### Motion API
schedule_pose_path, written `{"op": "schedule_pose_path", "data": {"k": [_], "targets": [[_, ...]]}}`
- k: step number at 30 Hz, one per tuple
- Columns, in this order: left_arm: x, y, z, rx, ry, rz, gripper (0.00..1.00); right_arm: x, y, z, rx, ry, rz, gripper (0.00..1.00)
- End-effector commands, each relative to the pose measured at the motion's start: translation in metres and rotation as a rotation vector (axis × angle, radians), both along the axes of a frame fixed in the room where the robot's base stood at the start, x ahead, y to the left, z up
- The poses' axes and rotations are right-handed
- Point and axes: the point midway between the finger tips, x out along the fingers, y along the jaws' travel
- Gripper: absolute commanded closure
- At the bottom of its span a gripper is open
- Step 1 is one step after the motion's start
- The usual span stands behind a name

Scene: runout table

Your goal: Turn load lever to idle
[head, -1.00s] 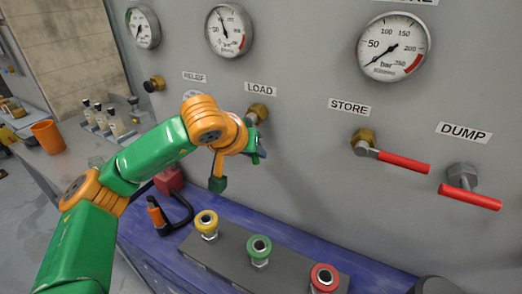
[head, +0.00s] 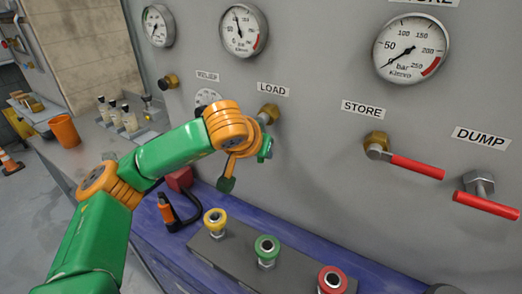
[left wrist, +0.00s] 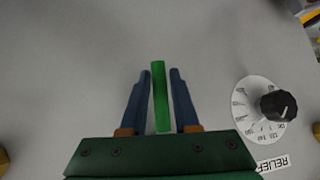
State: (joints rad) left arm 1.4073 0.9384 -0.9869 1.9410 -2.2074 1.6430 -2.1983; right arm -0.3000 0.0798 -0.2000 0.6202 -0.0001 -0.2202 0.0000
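The LOAD valve's brass hub (head: 268,113) is on the grey panel below the LOAD label (head: 272,89). My left gripper (head: 264,150) is in front of it, and my arm hides most of the valve in the head view. In the left wrist view, a green lever bar (left wrist: 159,95) stands between the two blue fingers of my left gripper (left wrist: 160,72). Narrow gaps seem to show beside the bar, so the fingers are around it but not clearly clamped. My right gripper is not in view.
Red-handled STORE (head: 415,167) and DUMP (head: 487,206) levers are to the right. The RELIEF knob (left wrist: 278,105) is close by. Yellow (head: 215,220), green (head: 266,248) and red (head: 331,281) fittings stand on a grey block below. Gauges line the panel above.

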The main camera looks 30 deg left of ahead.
Motion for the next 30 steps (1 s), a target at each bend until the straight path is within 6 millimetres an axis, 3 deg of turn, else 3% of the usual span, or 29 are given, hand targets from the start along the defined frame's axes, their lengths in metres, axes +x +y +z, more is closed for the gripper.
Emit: {"op": "schedule_pose_path", "data": {"k": [2, 11, 21, 30], "targets": [[0.0, 0.0, 0.0, 0.0, -0.002, 0.001, 0.49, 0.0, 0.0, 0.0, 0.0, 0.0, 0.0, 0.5], [-0.001, 0.0, 0.003, -0.003, -0.008, 0.001, 0.49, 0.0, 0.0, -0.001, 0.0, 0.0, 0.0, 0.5], [-0.044, -0.009, 0.046, -0.003, -0.009, -0.002, 0.49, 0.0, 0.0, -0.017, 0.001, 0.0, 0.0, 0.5], [-0.049, -0.009, 0.051, -0.003, -0.005, 0.001, 0.49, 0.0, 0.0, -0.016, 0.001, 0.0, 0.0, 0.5]]}}
